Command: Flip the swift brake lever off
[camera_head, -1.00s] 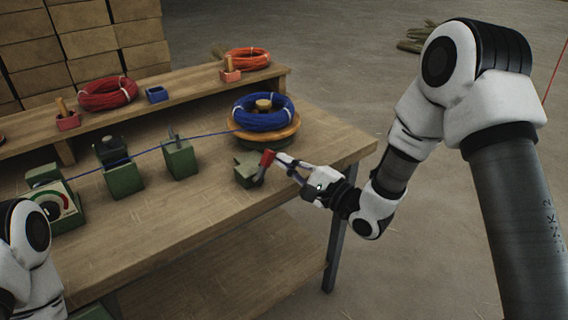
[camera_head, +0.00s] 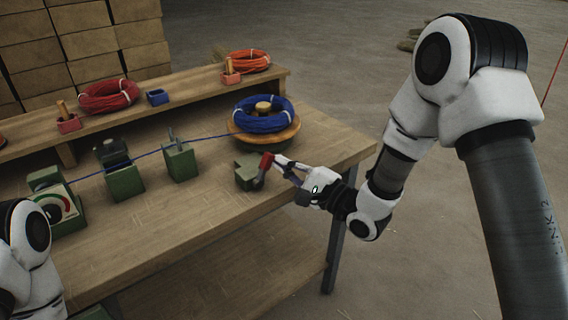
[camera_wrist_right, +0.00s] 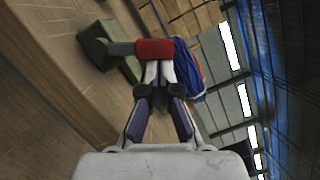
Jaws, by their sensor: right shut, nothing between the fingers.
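The brake lever has a red grip (camera_head: 266,161) on a short grey arm that rises from a green block (camera_head: 246,172) on the bench, in front of the swift. The swift is a round wooden platter (camera_head: 291,133) carrying a blue coil (camera_head: 263,115). My right gripper (camera_head: 279,161) is shut with nothing between its fingers, its tips at the red grip. In the right wrist view the fingertips (camera_wrist_right: 158,72) are together right at the red grip (camera_wrist_right: 155,49), and the grey arm (camera_wrist_right: 121,49) runs left to the block. I cannot tell whether they touch. Only part of my left arm shows; its gripper is out of view.
A blue strand (camera_head: 213,138) runs from the coil left past green guide blocks (camera_head: 180,162) to a dial box (camera_head: 66,212). Red coils (camera_head: 108,96) and an orange coil (camera_head: 247,61) sit on the rear shelf. The bench front (camera_head: 200,225) is clear.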

